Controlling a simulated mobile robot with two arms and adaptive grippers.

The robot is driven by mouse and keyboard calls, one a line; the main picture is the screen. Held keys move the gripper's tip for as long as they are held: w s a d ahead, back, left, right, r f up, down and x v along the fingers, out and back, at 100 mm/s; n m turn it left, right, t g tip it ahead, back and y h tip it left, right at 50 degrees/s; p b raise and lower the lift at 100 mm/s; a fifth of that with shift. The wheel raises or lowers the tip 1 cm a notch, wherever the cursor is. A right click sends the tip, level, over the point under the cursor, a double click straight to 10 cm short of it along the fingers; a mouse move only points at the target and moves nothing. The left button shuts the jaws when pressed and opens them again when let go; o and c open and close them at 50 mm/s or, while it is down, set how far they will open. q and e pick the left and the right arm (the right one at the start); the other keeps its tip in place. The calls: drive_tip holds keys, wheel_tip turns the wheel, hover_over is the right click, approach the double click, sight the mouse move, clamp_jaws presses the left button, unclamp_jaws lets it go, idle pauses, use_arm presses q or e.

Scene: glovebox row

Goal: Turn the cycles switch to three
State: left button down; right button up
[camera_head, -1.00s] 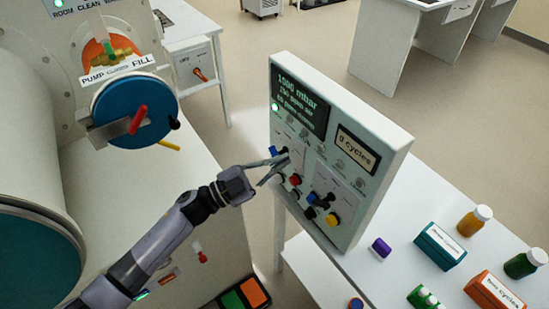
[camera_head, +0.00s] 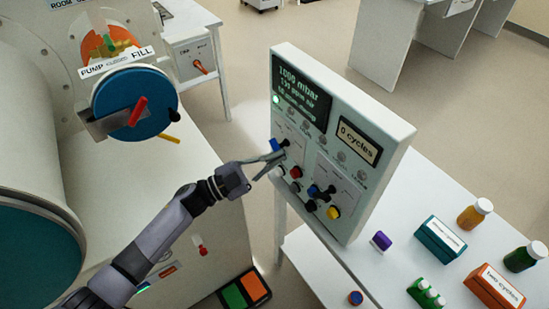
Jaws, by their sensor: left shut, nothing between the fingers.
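The white control panel (camera_head: 385,165) stands upright on a white table. Its small display (camera_head: 358,142) reads "0 cycles". A blue knob (camera_head: 276,145) sits at the panel's left, and another blue and black knob (camera_head: 314,191) sits lower down. The knob labels are too small to read, so I cannot tell which is the cycles switch. My left gripper (camera_head: 282,160) is shut and empty, its fingertips just below the upper blue knob; I cannot tell whether they touch the panel. The fingers partly hide the panel face there. My right gripper is not in view.
Red (camera_head: 296,172) and yellow (camera_head: 333,212) buttons sit near the knobs. The large glovebox with a blue valve disc (camera_head: 135,95) is at left.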

use_arm(q)
drive_tip(key=shift+w+a+f+m+g+y+b, duration=0.15)
drive_tip(key=shift+f+m+g+b, duration=0.25)
drive_tip(key=shift+m+b, duration=0.6)
drive_tip(key=shift+w+f+m+g+y+b, duration=0.1)
drive_tip(key=shift+f+m+g+y+b, duration=0.3)
drive_tip(key=shift+m, duration=1.05)
drive_tip(key=shift+w+a+f+m+g+h+b, duration=0.15)
drive_tip(key=shift+m+g+b, duration=0.35)
drive_tip(key=shift+m+b, duration=0.55)
drive_tip(key=shift+s+m, duration=0.1)
drive_tip(key=shift+m, duration=0.2)
drive_tip(key=shift+r, duration=0.1)
